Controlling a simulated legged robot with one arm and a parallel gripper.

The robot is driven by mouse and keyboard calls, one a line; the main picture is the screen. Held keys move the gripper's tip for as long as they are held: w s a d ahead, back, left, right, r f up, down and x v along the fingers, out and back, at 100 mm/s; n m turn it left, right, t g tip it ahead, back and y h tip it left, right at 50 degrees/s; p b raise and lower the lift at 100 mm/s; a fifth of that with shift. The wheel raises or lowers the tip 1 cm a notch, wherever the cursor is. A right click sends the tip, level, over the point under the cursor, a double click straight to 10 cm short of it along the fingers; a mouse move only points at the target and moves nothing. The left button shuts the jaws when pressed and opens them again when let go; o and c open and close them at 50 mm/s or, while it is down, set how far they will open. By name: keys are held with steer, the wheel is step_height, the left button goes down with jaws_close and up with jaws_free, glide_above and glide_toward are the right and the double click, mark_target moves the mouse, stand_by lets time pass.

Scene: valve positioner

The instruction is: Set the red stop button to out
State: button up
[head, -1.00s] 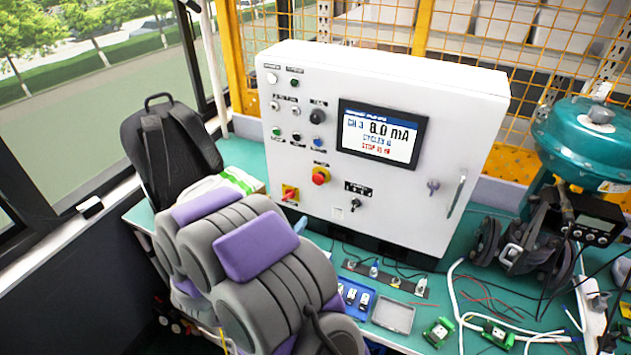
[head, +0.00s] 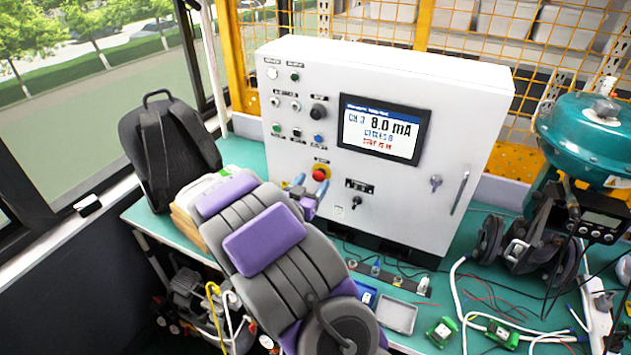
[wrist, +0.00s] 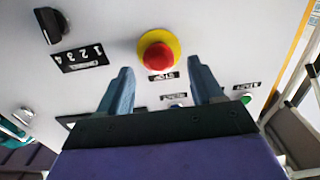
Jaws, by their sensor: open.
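The red stop button (head: 320,174) with its yellow ring sits on the front of the white control cabinet (head: 430,215). In the wrist view the red stop button (wrist: 158,56) is near the upper middle, just beyond the fingertips and between their lines. My gripper (head: 312,186) is open and empty, just in front of the button's left and lower side. In the wrist view my gripper (wrist: 164,78) shows two blue fingers spread apart. No contact with the button shows. Whether the button is in or out I cannot tell.
A selector knob (wrist: 48,22) and a green button (wrist: 246,99) flank the stop button in the wrist view. A backpack (head: 165,140) stands left. A teal valve actuator (head: 590,140) stands right.

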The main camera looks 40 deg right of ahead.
mark_target(317, 177)
steer(key=shift+x, duration=1.5)
steer(key=shift+c, duration=0.2)
jaws_close()
